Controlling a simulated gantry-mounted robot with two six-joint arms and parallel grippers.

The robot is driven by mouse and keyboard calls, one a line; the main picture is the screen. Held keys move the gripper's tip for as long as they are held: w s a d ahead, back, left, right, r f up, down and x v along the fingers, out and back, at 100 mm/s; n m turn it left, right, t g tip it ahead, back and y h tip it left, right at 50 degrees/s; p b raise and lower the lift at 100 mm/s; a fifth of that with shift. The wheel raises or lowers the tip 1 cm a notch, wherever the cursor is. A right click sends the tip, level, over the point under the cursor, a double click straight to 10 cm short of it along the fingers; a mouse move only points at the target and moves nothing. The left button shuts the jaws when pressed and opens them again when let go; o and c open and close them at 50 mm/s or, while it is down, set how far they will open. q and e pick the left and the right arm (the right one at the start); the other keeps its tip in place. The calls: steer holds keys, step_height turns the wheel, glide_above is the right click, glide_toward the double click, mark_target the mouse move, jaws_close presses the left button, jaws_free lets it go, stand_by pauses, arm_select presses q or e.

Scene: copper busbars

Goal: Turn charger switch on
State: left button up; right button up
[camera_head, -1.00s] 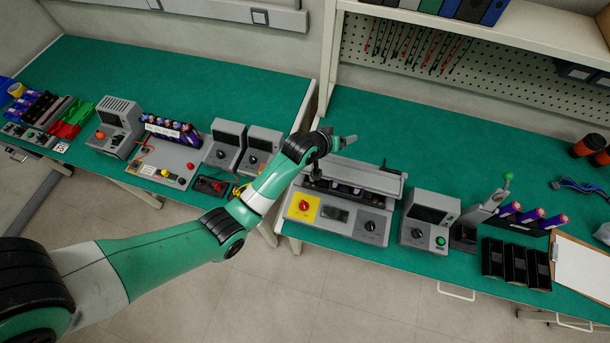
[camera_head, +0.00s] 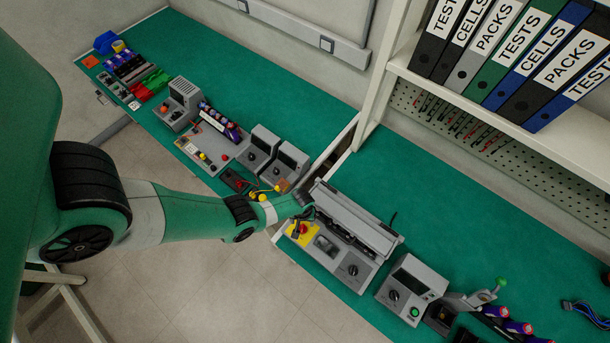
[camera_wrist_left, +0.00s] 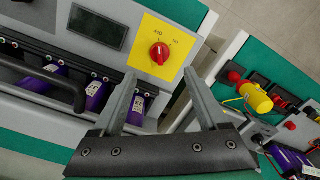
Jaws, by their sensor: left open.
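My left gripper (camera_wrist_left: 161,76) is open and empty. Its two fingers point toward the switch, which appears between and just beyond the tips; the exact height gap cannot be told. In the head view my left gripper (camera_head: 304,214) is over the charger's left end, small and partly hidden. My right gripper is not in view.
Purple cells (camera_wrist_left: 97,95) sit in the charger behind a dark handle bar (camera_wrist_left: 42,76). A grey tester with a green button (camera_head: 410,290) stands right of the charger. Left, across a bench gap, stand grey meters (camera_head: 286,165). A binder shelf (camera_head: 480,100) overhangs the back right.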

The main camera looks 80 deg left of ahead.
mark_target(303, 228)
arm_select(q)
step_height(303, 228, down, 10)
steer(key=b, duration=0.7)
steer(key=shift+r, duration=0.25)
jaws_close()
